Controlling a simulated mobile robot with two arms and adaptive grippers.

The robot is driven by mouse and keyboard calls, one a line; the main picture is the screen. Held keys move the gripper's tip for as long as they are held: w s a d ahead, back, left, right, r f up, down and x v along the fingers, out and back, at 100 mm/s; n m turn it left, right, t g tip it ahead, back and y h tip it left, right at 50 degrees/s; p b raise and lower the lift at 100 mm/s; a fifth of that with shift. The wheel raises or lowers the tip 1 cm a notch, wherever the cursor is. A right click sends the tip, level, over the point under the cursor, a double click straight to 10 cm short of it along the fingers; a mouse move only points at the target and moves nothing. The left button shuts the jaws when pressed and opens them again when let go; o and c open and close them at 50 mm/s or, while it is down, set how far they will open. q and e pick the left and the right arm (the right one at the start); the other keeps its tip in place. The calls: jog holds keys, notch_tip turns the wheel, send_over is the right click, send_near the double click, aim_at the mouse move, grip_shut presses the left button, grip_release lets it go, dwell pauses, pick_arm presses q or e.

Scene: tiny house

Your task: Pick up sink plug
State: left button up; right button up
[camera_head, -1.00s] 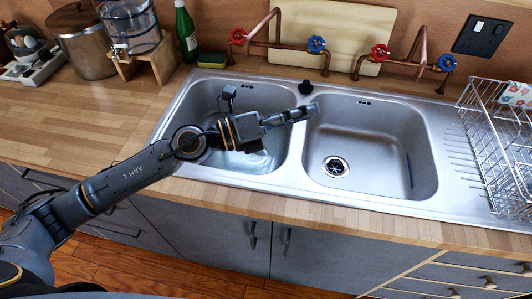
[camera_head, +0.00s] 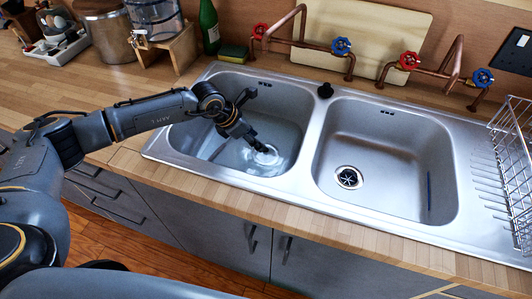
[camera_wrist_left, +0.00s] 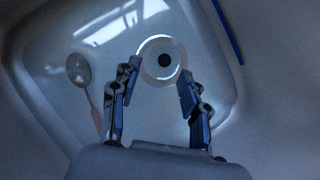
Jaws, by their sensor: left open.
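The sink plug (camera_head: 267,155), a pale round disc, lies on the floor of the left basin (camera_head: 190,135), which seems to hold water. In the left wrist view the plug (camera_wrist_left: 148,66) shows as a white ring with a dark centre, just beyond my fingertips. My left gripper (camera_head: 258,143) reaches down into the left basin and is open. In the left wrist view its two fingers (camera_wrist_left: 159,78) are spread to either side of the plug's near part. I cannot tell whether they touch it. My right gripper is not in view.
A spoon (camera_wrist_left: 78,68) lies in the basin beside the plug. The right basin (camera_head: 390,140) is empty, with an open drain (camera_head: 348,177). Copper pipes with red and blue valves (camera_head: 341,46) run behind; a wire rack (camera_head: 515,150) stands right.

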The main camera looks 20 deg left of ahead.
aim_at(266, 153)
pick_arm(q)
jog(key=shift+s+p+x, duration=0.2)
jog(key=shift+p+x, duration=0.15)
jog(key=shift+x, duration=1.15)
jog(key=shift+s+p+x, duration=0.25)
jog(key=shift+p+x, duration=0.05)
jog(key=shift+x, duration=1.15)
jog(key=shift+f, duration=0.1)
grip_shut()
